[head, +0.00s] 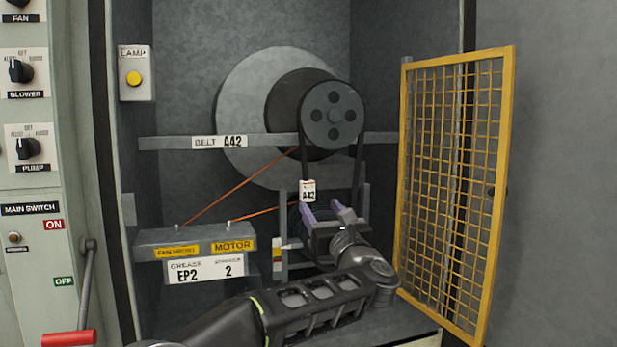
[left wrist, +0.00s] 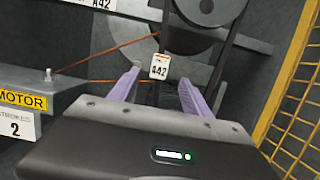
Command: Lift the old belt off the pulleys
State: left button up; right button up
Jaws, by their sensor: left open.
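The belt runs down to a lower pulley, mostly hidden behind my left gripper (head: 325,212). In the left wrist view, the tag (left wrist: 159,66) hangs just beyond and between the purple fingertips of my left gripper (left wrist: 160,82). The fingers are open and hold nothing. The belt's right run (left wrist: 224,62) passes beyond the right finger. My right gripper is not in view.
A yellow mesh guard door (head: 455,190) stands swung open at the right. A grey box with MOTOR label (head: 233,246) sits left of the gripper. A crossbar (head: 170,143) spans behind the belt. The switch panel (head: 28,200) with a red-handled lever is at far left.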

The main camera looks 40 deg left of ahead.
aim_at(309, 190)
pick_arm(q)
jog(key=w+a+r+p, duration=0.2)
jog(key=a+p, duration=0.1)
jog(key=shift+p, duration=0.3)
jog(key=shift+w+a+f+b, duration=0.3)
jog(key=shift+w+a+b, duration=0.25)
jog(key=shift+a, duration=0.25)
jog(key=p+x, duration=0.1)
jog(key=x, duration=0.4)
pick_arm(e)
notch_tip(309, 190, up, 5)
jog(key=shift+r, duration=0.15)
pick_arm(q)
jog(key=shift+c, duration=0.4)
grip_shut()
